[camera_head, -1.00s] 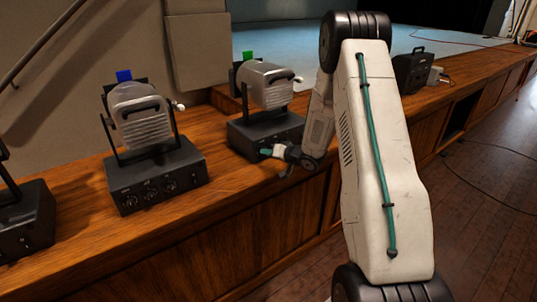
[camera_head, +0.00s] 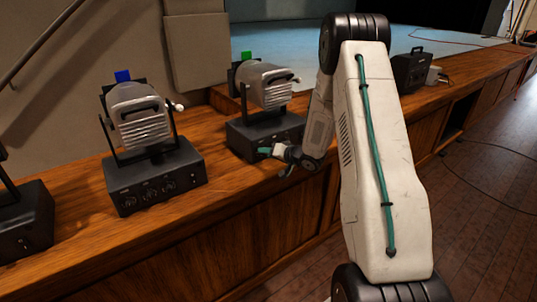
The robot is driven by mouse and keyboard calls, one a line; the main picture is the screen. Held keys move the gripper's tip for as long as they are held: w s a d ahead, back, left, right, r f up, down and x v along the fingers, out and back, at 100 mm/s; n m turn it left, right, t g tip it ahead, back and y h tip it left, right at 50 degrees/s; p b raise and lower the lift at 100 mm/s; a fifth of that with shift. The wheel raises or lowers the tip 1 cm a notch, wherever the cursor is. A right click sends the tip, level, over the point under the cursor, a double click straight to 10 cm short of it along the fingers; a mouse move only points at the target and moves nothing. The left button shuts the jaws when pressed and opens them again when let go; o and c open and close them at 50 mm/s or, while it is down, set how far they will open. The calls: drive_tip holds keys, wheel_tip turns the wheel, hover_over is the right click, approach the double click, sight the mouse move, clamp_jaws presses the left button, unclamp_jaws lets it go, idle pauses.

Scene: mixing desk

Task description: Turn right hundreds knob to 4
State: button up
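The right lamp unit (camera_head: 264,85) has a grey ribbed head, a green tab on top and a dark base box (camera_head: 247,142). My gripper (camera_head: 268,151) is at the front face of this box, near its lower middle. The knobs there are mostly hidden or too small to read, so I cannot tell the hundreds knob or its setting. I cannot tell whether my gripper touches a knob or how its fingers stand. The middle lamp unit (camera_head: 140,118) has a blue tab, and its base box (camera_head: 155,185) shows several small knobs on the front.
The lamps stand on a brown wooden ledge (camera_head: 225,190). Part of another dark base box (camera_head: 22,225) shows at the far left. A black case (camera_head: 411,72) stands farther right on the ledge. Dark floor with a cable (camera_head: 487,190) lies at right.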

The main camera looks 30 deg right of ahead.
drive_tip(key=v, duration=0.7)
drive_tip(key=shift+s, duration=0.4)
drive_tip(key=shift+r, duration=0.1)
